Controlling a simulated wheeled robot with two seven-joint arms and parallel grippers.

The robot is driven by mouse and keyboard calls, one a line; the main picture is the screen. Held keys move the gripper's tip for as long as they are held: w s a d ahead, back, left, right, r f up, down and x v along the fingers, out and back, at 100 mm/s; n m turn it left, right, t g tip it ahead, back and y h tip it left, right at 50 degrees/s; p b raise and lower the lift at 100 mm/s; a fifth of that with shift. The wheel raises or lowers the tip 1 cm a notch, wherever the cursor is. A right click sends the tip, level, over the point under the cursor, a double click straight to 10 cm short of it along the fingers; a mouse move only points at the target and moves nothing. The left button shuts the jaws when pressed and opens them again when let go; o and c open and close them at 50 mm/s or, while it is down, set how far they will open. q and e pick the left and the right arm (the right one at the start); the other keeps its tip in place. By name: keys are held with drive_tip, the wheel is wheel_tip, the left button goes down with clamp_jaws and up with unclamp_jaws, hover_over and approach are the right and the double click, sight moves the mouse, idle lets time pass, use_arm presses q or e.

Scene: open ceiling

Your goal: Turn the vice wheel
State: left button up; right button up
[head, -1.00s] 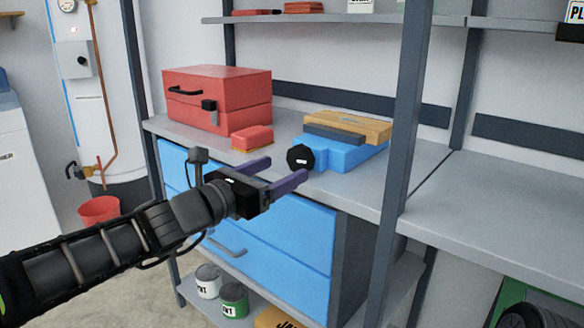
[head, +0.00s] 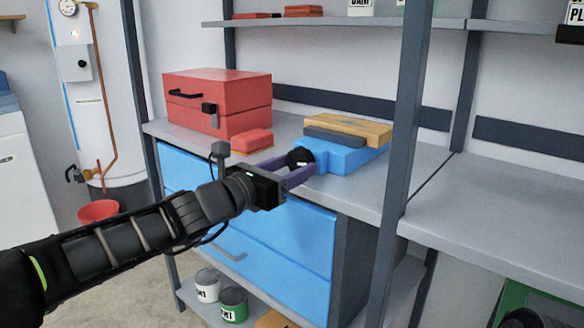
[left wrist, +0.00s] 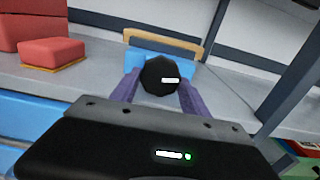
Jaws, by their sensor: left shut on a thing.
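The blue vice (head: 345,158) sits on the grey workbench with a wooden board (head: 350,128) at its back. Its black wheel (head: 298,157) is on the front left side and faces my left gripper. My left gripper (head: 292,166) has its two purple fingers on either side of the wheel, shut on it. In the left wrist view the black wheel (left wrist: 159,76) is between the two fingers, in front of the blue vice body (left wrist: 187,70). My right gripper is in neither view.
A red toolbox (head: 218,100) and a small red box (head: 251,140) stand on the bench left of the vice. A dark shelf post (head: 402,115) rises to the right. Blue drawers (head: 270,235) are below the bench. The bench top at right is clear.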

use_arm(q)
drive_tip(key=c, duration=0.7)
drive_tip(key=shift+o, duration=0.2)
drive_tip(key=shift+f+b, duration=0.15)
drive_tip(key=shift+b, duration=0.15)
drive_tip(key=m+b, duration=0.3)
drive_tip(key=shift+m, duration=0.4)
drive_tip(key=o, duration=1.4)
drive_tip(key=shift+c, duration=0.2)
drive_tip(key=shift+a, duration=0.1)
